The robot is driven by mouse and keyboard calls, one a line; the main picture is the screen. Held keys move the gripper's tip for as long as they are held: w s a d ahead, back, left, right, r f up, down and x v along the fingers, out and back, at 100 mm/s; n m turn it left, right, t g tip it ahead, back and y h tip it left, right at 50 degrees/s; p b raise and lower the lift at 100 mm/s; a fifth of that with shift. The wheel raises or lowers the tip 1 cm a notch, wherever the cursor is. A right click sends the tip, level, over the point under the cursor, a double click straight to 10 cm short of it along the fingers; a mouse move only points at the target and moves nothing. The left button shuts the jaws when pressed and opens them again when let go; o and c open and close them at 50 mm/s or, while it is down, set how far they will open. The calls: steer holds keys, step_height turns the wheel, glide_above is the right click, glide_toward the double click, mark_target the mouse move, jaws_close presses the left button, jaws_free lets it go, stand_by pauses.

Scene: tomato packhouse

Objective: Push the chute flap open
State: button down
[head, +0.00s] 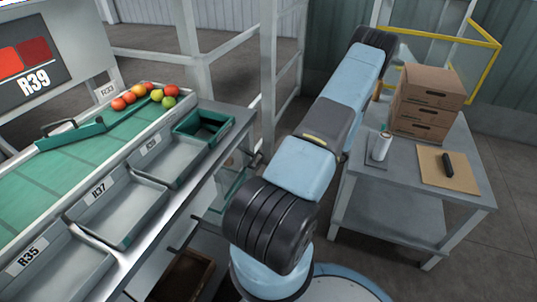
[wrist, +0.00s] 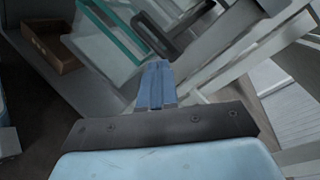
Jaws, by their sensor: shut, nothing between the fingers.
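My gripper (wrist: 156,85) shows in the wrist view as two blue fingers, closed together with nothing between them. It is not visible in the head view, where only my arm shows. Beyond the fingertips in the wrist view is a pale panel with a teal edge (wrist: 118,32), with a dark bar (wrist: 180,35) to its right. A gap seems to lie between fingertips and panel. In the head view a green-edged part (head: 234,186) shows below the bench's end, partly hidden by my arm. I cannot tell for certain which part is the chute flap.
A conveyor (head: 60,170) carries several tomatoes (head: 145,95) on the left, beside grey trays (head: 120,212) and a green tray (head: 203,128). A brown crate (head: 184,277) sits low; it also shows in the wrist view (wrist: 52,46). A table (head: 395,195) with cartons (head: 425,103) stands right.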

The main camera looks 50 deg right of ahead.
mark_target(264, 157)
step_height(264, 157, up, 13)
steer(key=s+a+m+g+h, duration=0.15)
steer(key=m+g+h, duration=0.6)
steer(key=m, duration=2.45)
steer(key=shift+t+h, duration=0.95)
steer(key=shift+x, duration=7.1)
steer(key=shift+a, duration=0.2)
